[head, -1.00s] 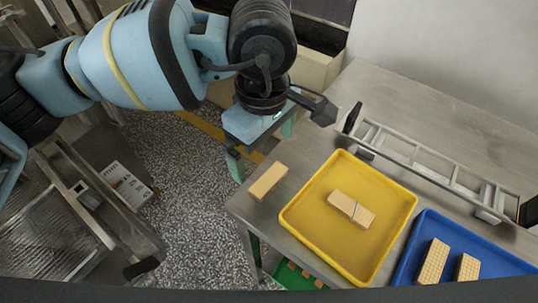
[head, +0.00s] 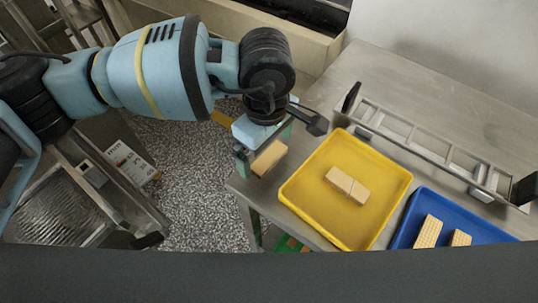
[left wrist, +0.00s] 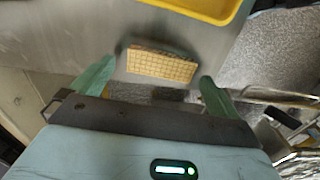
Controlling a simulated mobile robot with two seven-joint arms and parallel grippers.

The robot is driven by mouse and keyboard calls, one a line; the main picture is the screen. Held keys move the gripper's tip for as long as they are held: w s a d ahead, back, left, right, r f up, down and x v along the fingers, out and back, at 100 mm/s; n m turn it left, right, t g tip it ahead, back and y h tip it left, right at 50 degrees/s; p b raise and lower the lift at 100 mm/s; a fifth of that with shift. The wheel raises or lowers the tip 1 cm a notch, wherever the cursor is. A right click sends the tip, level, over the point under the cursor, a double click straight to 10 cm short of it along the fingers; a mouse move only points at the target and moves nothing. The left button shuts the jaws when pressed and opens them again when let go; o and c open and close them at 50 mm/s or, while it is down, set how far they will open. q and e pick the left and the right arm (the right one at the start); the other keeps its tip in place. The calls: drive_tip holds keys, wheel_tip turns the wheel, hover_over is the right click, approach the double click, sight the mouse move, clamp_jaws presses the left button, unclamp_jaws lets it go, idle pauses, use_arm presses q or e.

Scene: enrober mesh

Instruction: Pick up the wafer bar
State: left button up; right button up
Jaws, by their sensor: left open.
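A tan wafer bar (head: 269,159) lies on the steel table near its left corner, outside the trays. In the left wrist view its gridded face (left wrist: 160,67) shows between and just beyond the green fingers. My left gripper (head: 264,152) is open over this bar, one finger towards each end, and partly covers it in the head view. In the left wrist view the left gripper (left wrist: 155,84) has clear gaps at both ends of the bar. My right gripper is not in view.
A blue tray (head: 404,232) with two gridded wafer bars stands right of the yellow tray. A metal rack (head: 430,145) runs along behind the trays. The steel table (head: 440,85) is bare behind the rack. Speckled floor (head: 200,195) shows left of the table.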

use_arm(q)
drive_tip(key=shift+f, duration=0.55)
drive_tip(key=shift+c, duration=0.4)
drive_tip(key=c, duration=0.7)
drive_tip(key=shift+r, duration=0.1)
drive_tip(key=shift+r, duration=0.5)
wheel_tip(320, 180, up, 2)
drive_tip(key=shift+r, duration=0.2)
drive_tip(key=s, duration=0.5)
drive_tip(key=s+a+r+b, duration=0.1)
drive_tip(key=s, duration=0.4)
drive_tip(key=s+b, duration=0.1)
drive_tip(key=s, duration=0.5)
drive_tip(key=shift+a+r, duration=0.25)
